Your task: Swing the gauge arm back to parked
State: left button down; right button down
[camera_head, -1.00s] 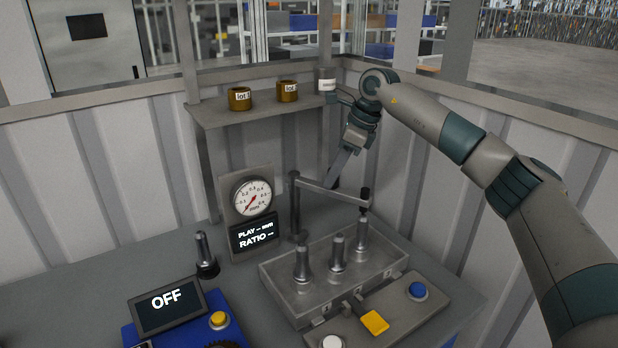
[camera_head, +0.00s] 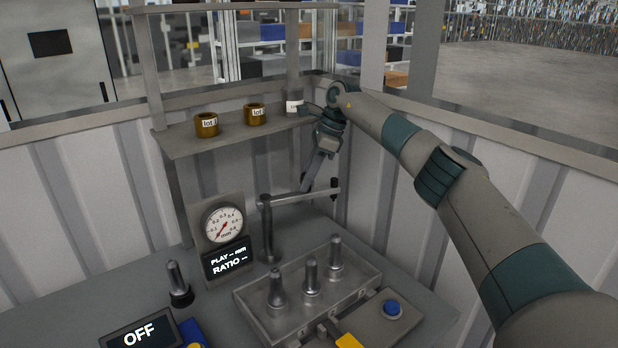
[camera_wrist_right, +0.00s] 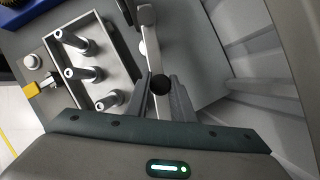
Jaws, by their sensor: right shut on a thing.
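The gauge arm (camera_head: 300,197) is a grey bar on an upright post (camera_head: 267,232) behind the pin tray, with a dark probe at its free end. It points right, behind the pins. My right gripper (camera_head: 307,184) reaches down from behind to the bar; its fingertips are partly hidden there. In the right wrist view, the gripper (camera_wrist_right: 170,98) is shut on the gauge arm, with a round black knob (camera_wrist_right: 160,85) between its fingers. The dial gauge (camera_head: 223,222) stands left of the post; its display reads PLAY and RATIO with dashes. My left gripper is out of view.
The grey tray (camera_head: 362,277) holds three upright pins in front of the arm. A panel with a blue button (camera_head: 392,308) is at front right. A shelf (camera_head: 180,144) with brass rings is above. Ribbed walls close in the back and right.

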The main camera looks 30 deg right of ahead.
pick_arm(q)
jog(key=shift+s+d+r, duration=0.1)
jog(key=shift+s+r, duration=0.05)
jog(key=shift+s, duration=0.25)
pick_arm(e)
jog(key=shift+w+a+r, duration=0.15)
jog(key=shift+w, duration=0.25)
jog(key=c, duration=1.6)
grip_release()
jog(key=shift+o, duration=0.4)
jog(key=shift+w+a, duration=0.15)
jog(key=shift+a, duration=0.05)
jog(key=shift+d, duration=0.1)
